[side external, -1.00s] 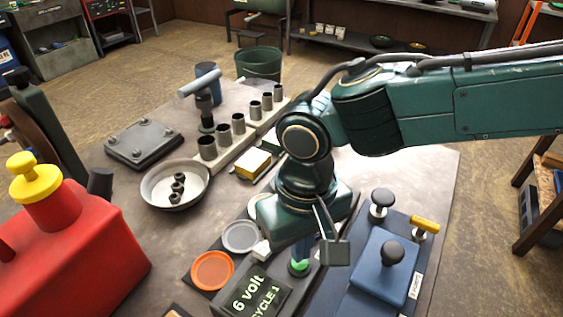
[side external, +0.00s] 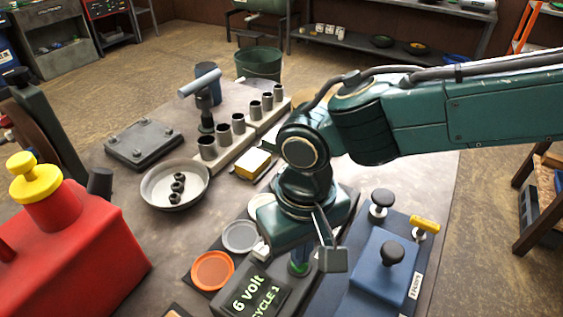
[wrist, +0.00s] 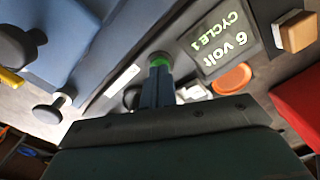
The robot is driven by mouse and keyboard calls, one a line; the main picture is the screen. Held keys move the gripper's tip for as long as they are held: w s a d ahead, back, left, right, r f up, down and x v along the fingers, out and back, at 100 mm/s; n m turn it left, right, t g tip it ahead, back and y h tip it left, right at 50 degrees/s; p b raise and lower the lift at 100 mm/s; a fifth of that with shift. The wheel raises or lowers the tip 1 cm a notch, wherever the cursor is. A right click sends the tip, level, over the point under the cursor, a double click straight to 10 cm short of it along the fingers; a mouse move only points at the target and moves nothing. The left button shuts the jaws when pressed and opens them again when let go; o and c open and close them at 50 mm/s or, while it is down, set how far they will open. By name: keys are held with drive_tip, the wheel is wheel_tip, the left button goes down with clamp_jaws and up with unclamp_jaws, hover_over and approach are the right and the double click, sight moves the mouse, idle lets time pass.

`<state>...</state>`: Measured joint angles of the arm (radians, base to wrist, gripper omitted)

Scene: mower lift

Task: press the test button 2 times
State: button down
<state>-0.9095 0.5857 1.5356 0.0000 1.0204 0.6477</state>
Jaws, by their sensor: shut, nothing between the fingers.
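The green test button (side external: 298,269) sits in a dark round collar on a dark box, beside the display. It also shows in the wrist view (wrist: 160,59), partly covered by my fingers. My gripper (side external: 299,263) is shut and empty, pointing down with its fingertips at the button's top. They look in contact, but how far the button is pushed in is hard to tell. In the wrist view my gripper (wrist: 159,68) lines up with the button. The display (side external: 254,292) reads "6 volt" and "CYCLE 1" in green.
A blue unit with black knobs (side external: 391,253) and a yellow handle (side external: 425,223) stands right of the button. An orange disc (side external: 212,270) and grey disc (side external: 240,236) lie left. A metal bowl (side external: 175,186) and red can (side external: 70,255) stand farther left.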

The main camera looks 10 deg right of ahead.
drive_tip(key=shift+f, duration=0.5)
drive_tip(key=shift+r, duration=2.3)
